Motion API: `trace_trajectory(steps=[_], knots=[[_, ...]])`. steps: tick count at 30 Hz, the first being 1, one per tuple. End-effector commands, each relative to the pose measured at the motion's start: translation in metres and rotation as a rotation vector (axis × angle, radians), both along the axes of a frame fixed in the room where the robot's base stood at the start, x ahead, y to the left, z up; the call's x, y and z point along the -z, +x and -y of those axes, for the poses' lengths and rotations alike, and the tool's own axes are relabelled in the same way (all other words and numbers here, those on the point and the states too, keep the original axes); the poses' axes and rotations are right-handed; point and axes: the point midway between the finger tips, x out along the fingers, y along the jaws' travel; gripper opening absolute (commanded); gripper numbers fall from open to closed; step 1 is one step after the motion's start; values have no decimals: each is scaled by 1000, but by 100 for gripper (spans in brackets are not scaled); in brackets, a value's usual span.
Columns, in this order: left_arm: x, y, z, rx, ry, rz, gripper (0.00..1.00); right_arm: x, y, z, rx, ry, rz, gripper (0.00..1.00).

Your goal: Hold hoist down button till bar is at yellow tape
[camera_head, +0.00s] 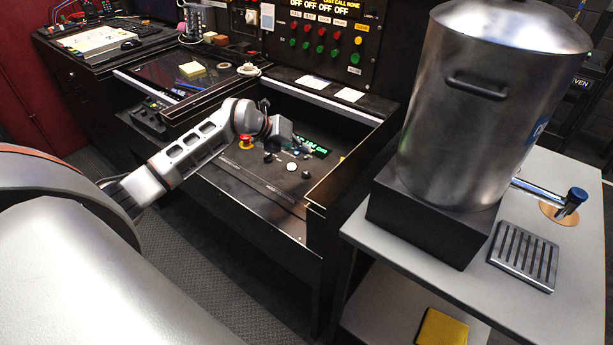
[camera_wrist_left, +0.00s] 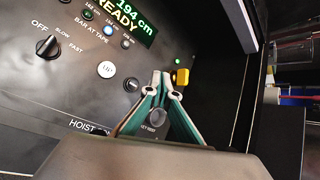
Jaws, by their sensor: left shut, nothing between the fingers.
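The hoist panel (camera_wrist_left: 75,95) has a green display (camera_wrist_left: 128,15) reading "194 cm READY"; the display (camera_head: 316,148) also shows in the head view. A white button (camera_wrist_left: 106,69) marked UP sits on the panel. A black round button (camera_wrist_left: 131,85) sits to its lower right; its label is unreadable, so I cannot confirm that it is the down button. My left gripper (camera_wrist_left: 166,76) is shut and empty, to the right of the black button in the wrist view. In the head view it is over the panel, largely hidden by my wrist. The bar and yellow tape are not visible.
A speed knob (camera_wrist_left: 47,45) and a row of "BAR AT TAPE" lamps, one lit blue (camera_wrist_left: 108,30), are on the panel. A red stop button (camera_head: 246,140) is nearby. The console's raised side wall (camera_head: 350,172) and a steel urn (camera_head: 465,110) stand to the right.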

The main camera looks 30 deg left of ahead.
Motion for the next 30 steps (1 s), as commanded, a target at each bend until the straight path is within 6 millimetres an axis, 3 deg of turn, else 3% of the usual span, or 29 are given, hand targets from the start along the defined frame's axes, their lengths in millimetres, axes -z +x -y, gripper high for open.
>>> trace_trajectory(steps=[1, 6, 12, 20, 30], knots=[[15, -1, 1, 1, -1, -7, 0, 12, -3, 1, -1, -5, -10, 40], [39, -1, 0, 1, 0, -8, 0, 25, -3, 5, -4, -25, -12, 40], [58, -1, 0, 1, 1, -4, 0, 21, 10, 11, 0, -41, 16, 40], [64, 0, 0, 1, 0, -1, 0, 16, 16, 12, 0, -43, 31, 40], [64, 0, 0, 1, 1, 0, 0, 21, 9, 9, -4, -41, 17, 40]])
